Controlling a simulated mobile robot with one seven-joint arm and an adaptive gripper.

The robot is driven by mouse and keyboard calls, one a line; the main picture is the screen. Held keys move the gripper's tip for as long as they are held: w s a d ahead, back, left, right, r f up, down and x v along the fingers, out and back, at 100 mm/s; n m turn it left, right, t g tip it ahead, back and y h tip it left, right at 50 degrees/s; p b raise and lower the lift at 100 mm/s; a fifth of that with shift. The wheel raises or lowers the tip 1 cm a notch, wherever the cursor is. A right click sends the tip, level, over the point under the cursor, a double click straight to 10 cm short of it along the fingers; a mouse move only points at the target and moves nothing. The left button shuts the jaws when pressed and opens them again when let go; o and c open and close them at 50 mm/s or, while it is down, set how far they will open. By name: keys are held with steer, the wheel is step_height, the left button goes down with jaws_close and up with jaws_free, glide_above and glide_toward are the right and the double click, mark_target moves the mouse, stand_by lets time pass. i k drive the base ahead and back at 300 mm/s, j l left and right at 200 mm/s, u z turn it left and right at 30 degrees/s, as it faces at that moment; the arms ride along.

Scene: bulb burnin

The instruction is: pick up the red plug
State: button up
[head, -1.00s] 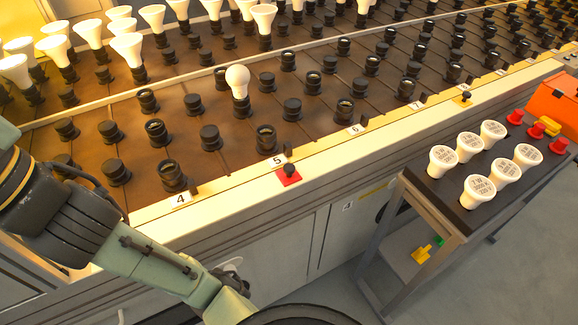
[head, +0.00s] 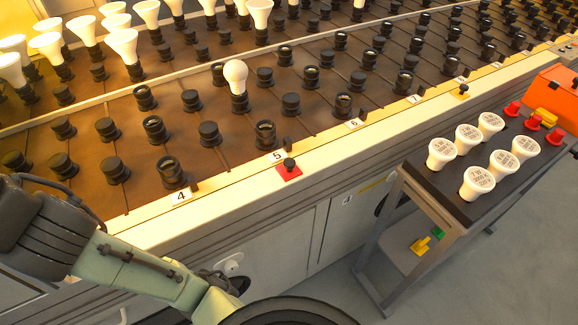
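Three red plugs stand at the far end of the cart's top: one near the back (head: 513,109), one in the middle (head: 533,122) and one at the right (head: 556,138). They look like short red caps; finer detail is too small to tell. A red square piece with a black knob (head: 289,170) sits on the bench's front ledge near label 5. My green and dark arm crosses the lower left, well apart from the red plugs. My gripper is not in view.
The bench (head: 225,182) holds rows of black sockets. Grey floor is open at right.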

mark_target(512, 111)
steer(key=z, duration=1.25)
steer(key=i+l+u, duration=0.25)
steer(key=l, duration=0.35)
steer(key=i+l+u, duration=0.1)
steer(key=l+u, duration=0.15)
steer(key=l, duration=0.35)
steer(key=l+u, duration=0.25)
steer(key=l, duration=0.4)
steer(key=i+l+u, duration=0.4)
steer(key=i+l, duration=0.35)
steer(key=l, duration=0.15)
steer(key=i, duration=0.3)
